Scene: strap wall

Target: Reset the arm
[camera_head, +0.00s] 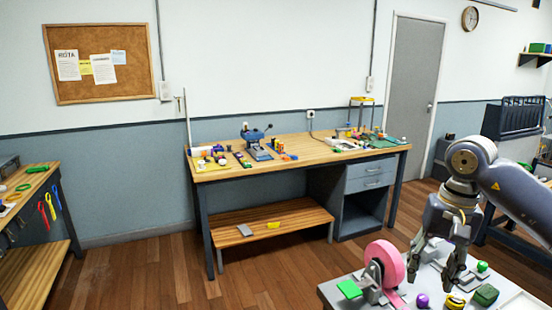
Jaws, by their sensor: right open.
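My right arm (517,188) comes in from the right edge and bends down at the elbow. My right gripper (431,272) points down above the near table (335,291) at the lower right. Its fingers are apart and nothing shows between them. A large pink roll (391,262) on a grey holder stands just left of the gripper. My left arm and gripper are not in view.
Below the gripper lie a purple object (422,300), a yellow object (455,302) and a dark green object (485,295). A bright green block (349,289) is left of the roll. A workbench (300,150) stands at the back wall. Wooden floor (150,265) is clear at left.

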